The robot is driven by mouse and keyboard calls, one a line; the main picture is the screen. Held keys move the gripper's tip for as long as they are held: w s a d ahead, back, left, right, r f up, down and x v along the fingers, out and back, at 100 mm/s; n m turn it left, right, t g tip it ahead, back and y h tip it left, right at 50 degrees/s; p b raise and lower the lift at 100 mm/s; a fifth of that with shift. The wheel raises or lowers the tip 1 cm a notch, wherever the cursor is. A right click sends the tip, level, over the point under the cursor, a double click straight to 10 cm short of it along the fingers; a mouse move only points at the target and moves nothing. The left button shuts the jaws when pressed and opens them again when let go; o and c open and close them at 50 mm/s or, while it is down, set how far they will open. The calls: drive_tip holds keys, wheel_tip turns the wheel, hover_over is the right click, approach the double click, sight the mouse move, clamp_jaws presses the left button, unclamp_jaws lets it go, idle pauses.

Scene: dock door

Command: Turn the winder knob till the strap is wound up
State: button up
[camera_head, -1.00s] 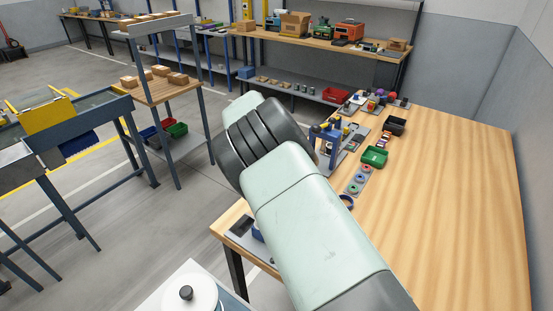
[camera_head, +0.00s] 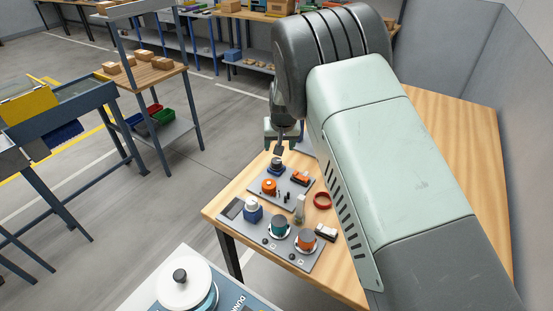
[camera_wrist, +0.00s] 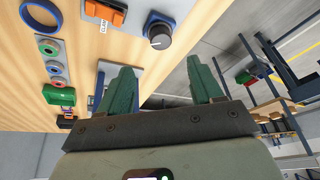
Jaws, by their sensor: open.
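My gripper (camera_head: 281,140) is open and empty above the far left corner of the wooden bench. In the wrist view its two green fingers (camera_wrist: 160,72) are wide apart. A dark round knob with a white pointer on a blue base (camera_head: 276,166) stands just below it. In the wrist view this knob (camera_wrist: 159,34) lies beyond the fingers, not touched. An orange round knob (camera_head: 269,187) is on the same grey plate. I cannot tell which knob is the winder's, and I cannot make out a strap.
An orange switch (camera_head: 300,178) shares the plate. A nearer plate carries a white-topped blue knob (camera_head: 253,211), a teal knob (camera_head: 280,226) and another orange knob (camera_head: 306,240). A white disc with a black knob (camera_head: 183,288) is at the lower left.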

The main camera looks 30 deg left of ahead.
sight(276, 161)
drive_tip(key=shift+n, duration=0.5)
drive_tip(key=x, duration=1)
drive_tip(key=shift+f, duration=0.25)
drive_tip(key=shift+a, duration=0.1)
drive_tip(key=c, duration=1)
